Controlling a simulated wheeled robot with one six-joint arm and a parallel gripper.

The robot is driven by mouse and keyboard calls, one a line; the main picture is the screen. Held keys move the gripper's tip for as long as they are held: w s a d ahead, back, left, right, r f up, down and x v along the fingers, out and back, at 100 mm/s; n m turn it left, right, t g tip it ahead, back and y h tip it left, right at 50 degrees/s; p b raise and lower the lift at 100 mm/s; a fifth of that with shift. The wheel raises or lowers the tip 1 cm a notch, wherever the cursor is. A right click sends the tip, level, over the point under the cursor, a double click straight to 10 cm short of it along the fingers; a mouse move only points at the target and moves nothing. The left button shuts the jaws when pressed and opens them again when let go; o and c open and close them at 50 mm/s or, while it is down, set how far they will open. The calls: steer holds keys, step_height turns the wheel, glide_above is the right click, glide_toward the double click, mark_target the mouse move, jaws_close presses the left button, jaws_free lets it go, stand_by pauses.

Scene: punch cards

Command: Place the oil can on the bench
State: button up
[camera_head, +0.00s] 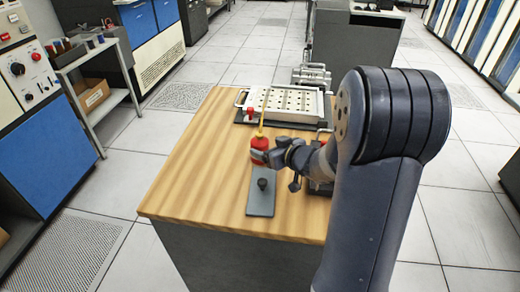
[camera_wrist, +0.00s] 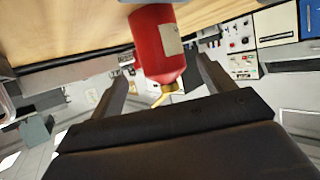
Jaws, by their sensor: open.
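The oil can (camera_head: 258,146) is red with a yellow spout and stands upright at the far end of a grey plate on the wooden bench (camera_head: 190,170). I cannot tell whether its base rests on the plate or on the wood. My gripper (camera_head: 268,156) is at the can's right side, low over the bench. In the wrist view the can (camera_wrist: 158,45) appears upside down, between the two open fingers (camera_wrist: 160,85). Its pale label faces the camera. Contact with the fingers cannot be made out.
The grey plate (camera_head: 261,202) carries a black knob (camera_head: 263,184). A metal tray with holes (camera_head: 285,103) lies at the bench's far side, a red knob (camera_head: 250,112) beside it. The bench's left part is clear. A shelf cart (camera_head: 95,85) stands left, across the floor.

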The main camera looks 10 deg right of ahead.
mark_target(265, 148)
steer(key=x, duration=0.2)
steer(key=b+x, duration=0.1)
steer(key=x, duration=0.1)
steer(key=shift+s+a+f, duration=0.2)
steer(key=shift+w+a+f, duration=0.15)
steer(key=shift+w, duration=0.35)
steer(key=shift+c, duration=0.4)
steer(key=c, duration=1.2)
steer(key=shift+c, duration=0.2)
